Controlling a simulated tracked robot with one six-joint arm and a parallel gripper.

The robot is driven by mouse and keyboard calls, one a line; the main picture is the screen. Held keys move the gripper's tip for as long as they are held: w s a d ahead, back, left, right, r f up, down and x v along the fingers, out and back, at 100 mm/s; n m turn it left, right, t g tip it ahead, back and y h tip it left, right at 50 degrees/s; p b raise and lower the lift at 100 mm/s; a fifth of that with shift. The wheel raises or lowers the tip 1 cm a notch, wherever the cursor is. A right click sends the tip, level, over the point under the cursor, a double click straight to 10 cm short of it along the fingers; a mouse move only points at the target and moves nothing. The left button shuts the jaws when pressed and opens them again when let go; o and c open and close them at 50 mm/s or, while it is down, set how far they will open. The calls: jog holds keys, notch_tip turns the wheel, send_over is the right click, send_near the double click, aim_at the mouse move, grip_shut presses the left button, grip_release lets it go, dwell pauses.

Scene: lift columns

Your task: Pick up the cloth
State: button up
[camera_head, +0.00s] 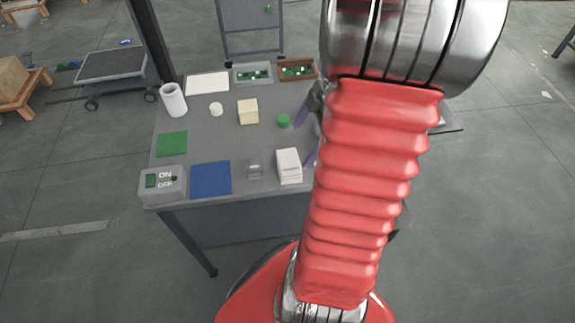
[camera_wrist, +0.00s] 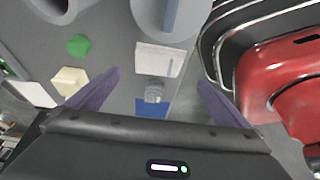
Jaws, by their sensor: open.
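The cloth looks to be the white, layered, folded piece (camera_head: 289,168) on the grey table, right of the blue square. In the wrist view the white cloth (camera_wrist: 160,61) lies flat just beyond the fingertips, near the middle between them. My gripper (camera_wrist: 159,77) is open, with two purple fingers spread wide and nothing between them. In the head view my gripper (camera_head: 307,133) is mostly hidden behind my red arm; only parts of the purple fingers show, close to the cloth. The gap in height between fingers and cloth is unclear.
The table (camera_head: 190,127) also holds a blue square (camera_head: 211,180), a small clear block (camera_head: 255,169), a switch box (camera_head: 163,184), a yellow block (camera_head: 248,111), a green piece (camera_head: 283,121) and a white cylinder (camera_head: 173,100). Two trays of green pieces stand at the back.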

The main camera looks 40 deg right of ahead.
aim_at(289, 162)
jog(key=shift+x, duration=1.9)
jog(key=shift+x, duration=2.65)
jog(key=shift+w+r, duration=0.1)
jog(key=shift+w, duration=0.05)
jog(key=shift+c, duration=0.4)
jog(key=c, duration=0.8)
jog(key=shift+d, duration=0.1)
jog(key=shift+c, duration=0.3)
notch_tip(289, 162, up, 10)
